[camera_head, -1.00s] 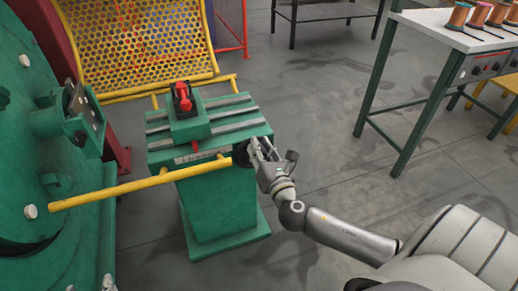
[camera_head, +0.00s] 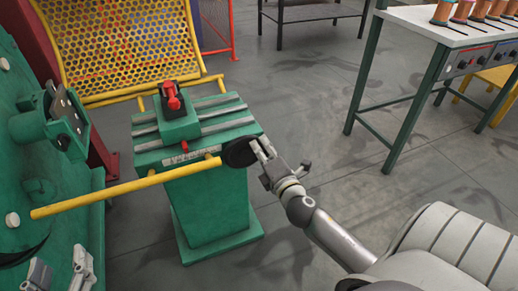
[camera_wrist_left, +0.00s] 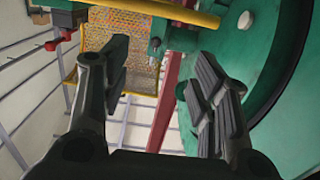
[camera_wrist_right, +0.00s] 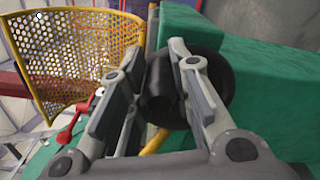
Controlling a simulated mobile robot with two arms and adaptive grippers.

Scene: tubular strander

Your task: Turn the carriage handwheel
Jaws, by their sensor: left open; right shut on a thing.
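The black carriage handwheel (camera_head: 238,153) is on the right side of the green carriage stand (camera_head: 208,205), near its top. My right gripper (camera_head: 262,150) is at the handwheel's right edge. In the right wrist view its fingers (camera_wrist_right: 158,92) are closed on a black part of the handwheel (camera_wrist_right: 217,82), and the exact contact is partly hidden. My left gripper (camera_head: 60,272) is at the lower left of the head view, beside the large green machine. In the left wrist view its fingers (camera_wrist_left: 158,80) are apart, with nothing between them.
A yellow bar (camera_head: 120,190) runs from the large green machine (camera_head: 60,200) to the stand's front. A red clamp (camera_head: 172,97) sits on top of the stand. A yellow perforated guard (camera_head: 120,45) stands behind. The floor (camera_head: 300,110) right of the stand is clear.

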